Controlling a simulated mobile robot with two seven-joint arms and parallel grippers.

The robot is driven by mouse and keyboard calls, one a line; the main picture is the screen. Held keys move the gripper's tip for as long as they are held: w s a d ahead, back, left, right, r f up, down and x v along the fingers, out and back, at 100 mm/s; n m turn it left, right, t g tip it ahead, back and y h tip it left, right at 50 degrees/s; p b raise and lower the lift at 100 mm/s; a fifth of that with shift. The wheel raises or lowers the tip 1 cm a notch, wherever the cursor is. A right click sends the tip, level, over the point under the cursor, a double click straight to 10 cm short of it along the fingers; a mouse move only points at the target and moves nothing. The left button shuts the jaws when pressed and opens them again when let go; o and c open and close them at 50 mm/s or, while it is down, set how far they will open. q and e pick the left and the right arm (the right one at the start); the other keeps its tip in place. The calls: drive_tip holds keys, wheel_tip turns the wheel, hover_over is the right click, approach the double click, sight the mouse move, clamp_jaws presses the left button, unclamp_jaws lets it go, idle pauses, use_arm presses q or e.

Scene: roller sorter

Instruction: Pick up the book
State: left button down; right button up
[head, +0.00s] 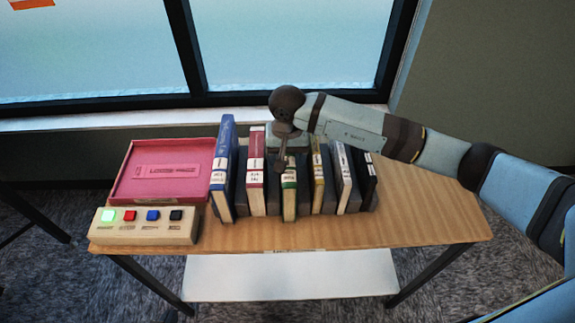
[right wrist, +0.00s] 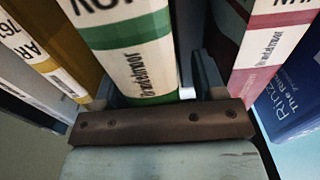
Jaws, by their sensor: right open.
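A book with a green and white spine (head: 290,195) stands upright in the row of books on the wooden table. It fills the middle of the right wrist view (right wrist: 140,60). My right gripper (head: 283,160) reaches down over this book from the right side of the head view. In the right wrist view its open fingers (right wrist: 155,88) are on either side of the green and white spine. Whether they touch it cannot be told. My left gripper is not in view.
A blue book (head: 222,170) and a red book (head: 257,170) stand to the left; yellow (head: 317,180), pale and black (head: 368,180) books to the right. A pink tray (head: 125,192) and button box (head: 145,232) are at left. The table's right end (head: 430,215) is clear.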

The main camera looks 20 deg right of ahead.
clamp_jaws()
drive_tip(key=shift+r, duration=0.1)
drive_tip(key=shift+r, duration=0.1)
wheel_tip(320, 180, up, 20)
drive_tip(key=b, duration=0.2)
idle(0.4)
